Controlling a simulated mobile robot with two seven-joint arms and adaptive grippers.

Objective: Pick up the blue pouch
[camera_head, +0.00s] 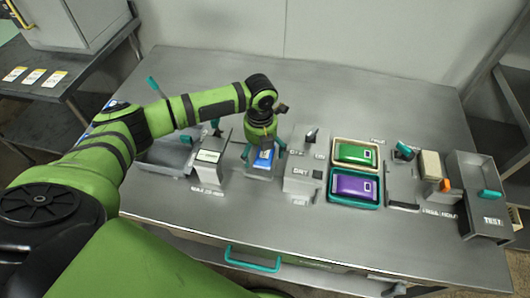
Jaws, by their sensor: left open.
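The blue pouch (263,159) lies in a small grey holder on the steel table, near the middle of the view. My left gripper (263,150) points down right over it, with a teal finger on each side of the pouch. The fingers look open, and the gripper body hides the far part of the pouch. I cannot tell whether the fingers touch it. My right gripper is not in view.
A green pouch (356,153) and a purple pouch (353,187) lie in trays to the right. A grey switch box (303,170) and a display box (208,157) flank the holder. A grey bin (484,200) stands far right. The front tabletop is clear.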

